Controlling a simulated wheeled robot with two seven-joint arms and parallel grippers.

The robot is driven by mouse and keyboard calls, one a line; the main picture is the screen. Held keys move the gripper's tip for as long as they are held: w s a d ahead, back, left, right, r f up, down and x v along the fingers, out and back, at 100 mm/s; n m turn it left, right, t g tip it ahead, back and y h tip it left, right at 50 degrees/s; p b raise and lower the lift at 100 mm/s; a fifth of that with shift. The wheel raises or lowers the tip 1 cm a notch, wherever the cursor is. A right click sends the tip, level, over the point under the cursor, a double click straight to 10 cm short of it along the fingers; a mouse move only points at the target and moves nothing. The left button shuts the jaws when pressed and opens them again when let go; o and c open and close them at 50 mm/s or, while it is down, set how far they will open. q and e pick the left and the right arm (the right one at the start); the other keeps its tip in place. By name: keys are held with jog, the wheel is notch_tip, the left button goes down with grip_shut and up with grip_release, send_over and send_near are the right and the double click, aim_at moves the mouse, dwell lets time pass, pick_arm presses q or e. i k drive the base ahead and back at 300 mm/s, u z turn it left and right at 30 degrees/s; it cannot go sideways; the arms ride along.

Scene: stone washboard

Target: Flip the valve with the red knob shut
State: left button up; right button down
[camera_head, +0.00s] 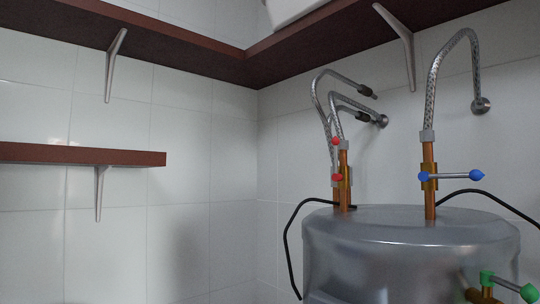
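The valve with the red knob (336,141) is on a copper pipe (344,198) at the back left of the grey tank's top. A red hub (337,177) sits below the knob, on the brass valve body. The lever appears to stand upright between hub and knob, along the pipe. The knob partly overlaps the grey fittings at the lower ends of the braided hoses. Neither of my grippers shows in the head view.
The grey tank (400,255) stands lower right. A blue-knobbed lever (477,175) points right across its pipe. A green-knobbed valve (530,292) is partly cut off. Braided hoses (434,85) arch behind. Brown shelves (80,153) line the tiled walls. A black cable (286,245) hangs left of the tank.

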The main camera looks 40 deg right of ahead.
aim_at(336, 177)
jog(key=u, duration=0.4)
jog(key=i, duration=0.8)
jog(key=z, duration=2.8)
jog(key=i, duration=0.5)
jog(key=u, duration=0.55)
jog(key=k, duration=0.65)
jog(key=u, duration=0.45)
